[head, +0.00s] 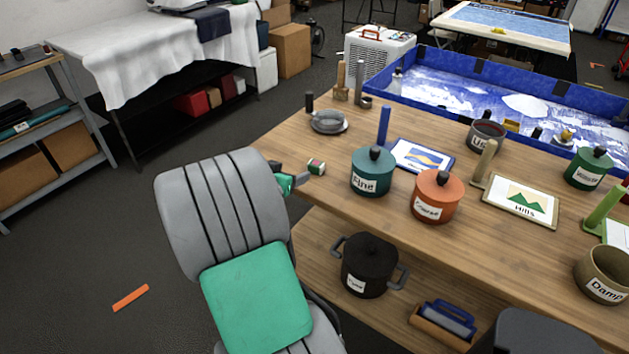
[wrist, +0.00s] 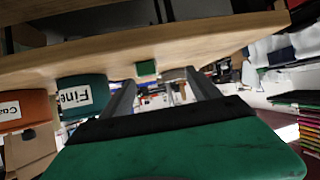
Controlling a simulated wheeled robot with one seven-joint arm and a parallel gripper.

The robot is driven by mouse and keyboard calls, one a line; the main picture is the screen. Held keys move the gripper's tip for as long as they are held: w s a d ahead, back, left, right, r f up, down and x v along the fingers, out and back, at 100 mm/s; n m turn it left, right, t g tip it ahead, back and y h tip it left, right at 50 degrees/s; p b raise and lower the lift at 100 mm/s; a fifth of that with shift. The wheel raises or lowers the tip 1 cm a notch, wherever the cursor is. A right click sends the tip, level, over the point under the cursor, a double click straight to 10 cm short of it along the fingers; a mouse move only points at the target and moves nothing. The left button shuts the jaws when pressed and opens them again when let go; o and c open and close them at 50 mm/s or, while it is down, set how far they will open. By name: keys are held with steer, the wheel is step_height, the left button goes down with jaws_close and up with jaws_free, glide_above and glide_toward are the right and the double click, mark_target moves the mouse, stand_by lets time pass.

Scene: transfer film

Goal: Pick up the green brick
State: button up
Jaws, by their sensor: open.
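The green brick (head: 316,166) is a small block on the wooden table, near its left edge, with a pale and reddish face showing in the head view. My gripper (head: 291,172) is just left of it at the table edge, apart from it, jaws open and empty. In the wrist view, the green brick (wrist: 146,68) shows beyond the fingertips of my gripper (wrist: 160,76), between the lines of the two fingers and a little left of their middle. The table edge lies close to it in that view.
The teal pot (head: 371,174) and orange pot (head: 436,198) stand right of the brick. A grey dish (head: 328,122) and blue post (head: 384,127) are behind it. A black pot (head: 369,266) sits on the lower shelf. Bare tabletop (head: 285,140) lies around the brick.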

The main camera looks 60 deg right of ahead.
mark_target(313, 166)
steer(key=shift+m+g+h, duration=0.5)
steer(key=shift+g+h, duration=0.1)
steer(key=s+d, duration=0.1)
steer(key=d, duration=0.1)
steer(key=s+d+f, duration=0.1)
steer(key=s, duration=0.1)
steer(key=shift+s+d+f, duration=0.1)
steer(key=shift+d, duration=0.25)
steer(key=p+x, duration=0.1)
steer(key=x, duration=0.2)
steer(key=p+x, duration=0.1)
steer(key=x, duration=0.2)
steer(key=shift+w+d+f, duration=0.1)
steer(key=shift+w+d, duration=0.15)
steer(key=shift+d, duration=0.15)
steer(key=shift+a, duration=0.1)
steer(key=c, duration=1.4)
